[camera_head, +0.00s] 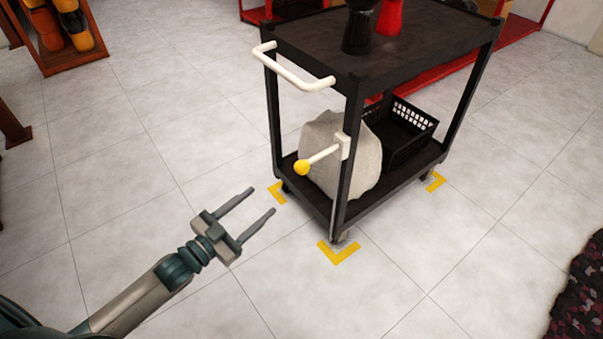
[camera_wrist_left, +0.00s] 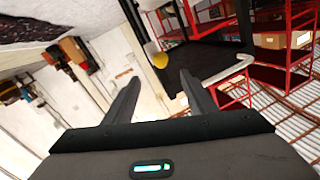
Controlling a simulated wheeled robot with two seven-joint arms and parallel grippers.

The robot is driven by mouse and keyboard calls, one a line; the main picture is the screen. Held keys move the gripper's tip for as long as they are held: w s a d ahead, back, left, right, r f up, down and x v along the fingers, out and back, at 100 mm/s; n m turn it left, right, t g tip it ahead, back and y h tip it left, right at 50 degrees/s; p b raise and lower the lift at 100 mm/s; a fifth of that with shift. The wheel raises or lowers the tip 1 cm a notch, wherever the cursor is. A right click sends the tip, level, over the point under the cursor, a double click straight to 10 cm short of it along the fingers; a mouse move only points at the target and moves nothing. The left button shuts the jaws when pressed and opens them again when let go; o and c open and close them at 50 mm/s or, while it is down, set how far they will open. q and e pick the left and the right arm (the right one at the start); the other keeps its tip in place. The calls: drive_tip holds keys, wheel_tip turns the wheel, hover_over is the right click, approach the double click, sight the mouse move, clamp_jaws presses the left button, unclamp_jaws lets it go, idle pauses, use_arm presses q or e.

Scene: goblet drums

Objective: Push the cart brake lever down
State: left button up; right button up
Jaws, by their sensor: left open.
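The black cart (camera_head: 385,45) stands on the tiled floor in the head view. Its brake lever (camera_head: 322,155) is a pale rod with a yellow knob (camera_head: 302,167), fixed to the near corner post and sticking out to the left, slightly downward. My left gripper (camera_head: 255,208) is open and empty, to the left of the lever and lower in the picture, apart from it. In the left wrist view the yellow knob (camera_wrist_left: 160,60) shows beyond the open fingers (camera_wrist_left: 158,88). My right gripper is not in view.
A white push handle (camera_head: 290,70) juts from the cart's top. A pale sack (camera_head: 342,155) and a black crate (camera_head: 405,125) sit on the lower shelf. Dark and red drums (camera_head: 389,17) stand on top. Yellow floor marks (camera_head: 340,252) lie by the wheels.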

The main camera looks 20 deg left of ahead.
sight(301, 168)
use_arm(q)
drive_tip(key=shift+w, duration=0.2)
drive_tip(key=x, duration=1.7)
drive_tip(key=shift+d, duration=0.15)
drive_tip(key=shift+c, duration=0.2)
